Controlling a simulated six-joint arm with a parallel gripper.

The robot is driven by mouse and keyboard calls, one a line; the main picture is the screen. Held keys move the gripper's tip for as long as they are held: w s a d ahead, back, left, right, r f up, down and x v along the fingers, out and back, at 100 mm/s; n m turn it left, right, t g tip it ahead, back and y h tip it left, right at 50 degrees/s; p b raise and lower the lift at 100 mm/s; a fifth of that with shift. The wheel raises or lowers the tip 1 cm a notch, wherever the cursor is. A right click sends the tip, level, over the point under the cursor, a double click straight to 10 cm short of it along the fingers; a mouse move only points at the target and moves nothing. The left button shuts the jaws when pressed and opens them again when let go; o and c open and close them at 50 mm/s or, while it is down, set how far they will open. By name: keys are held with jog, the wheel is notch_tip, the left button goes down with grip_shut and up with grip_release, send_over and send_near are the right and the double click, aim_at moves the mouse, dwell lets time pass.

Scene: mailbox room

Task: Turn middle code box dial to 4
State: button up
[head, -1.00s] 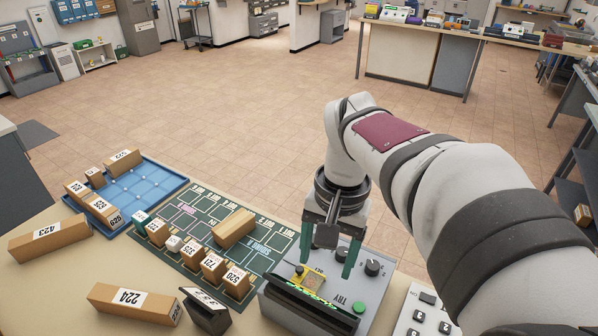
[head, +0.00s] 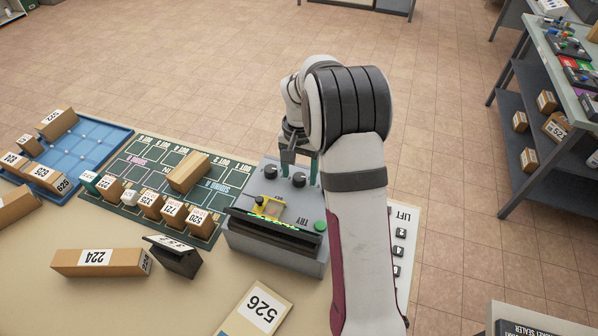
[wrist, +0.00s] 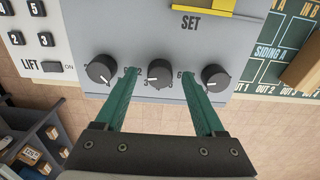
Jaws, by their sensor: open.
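The grey code box (head: 285,255) stands on the table in the head view, with a dark sloped front and a green TRY button (head: 320,226). In the wrist view its row of three black dials shows: the middle dial (wrist: 159,72), one on the left (wrist: 102,69) and one on the right (wrist: 215,77). My gripper (wrist: 160,78) is open, with one green finger on each side of the middle dial. I cannot tell whether the fingers touch it. In the head view my gripper (head: 298,165) is over the dials, partly hidden by my arm.
A LIFT keypad (head: 400,240) lies right of the box. A green sorting mat (head: 150,165) with several numbered parcels lies left, beyond it a blue tray (head: 118,135). Parcels 224 (head: 75,262) and 526 (head: 245,318) lie in front.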

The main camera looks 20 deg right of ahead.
jog(key=shift+f, duration=0.3)
grip_shut()
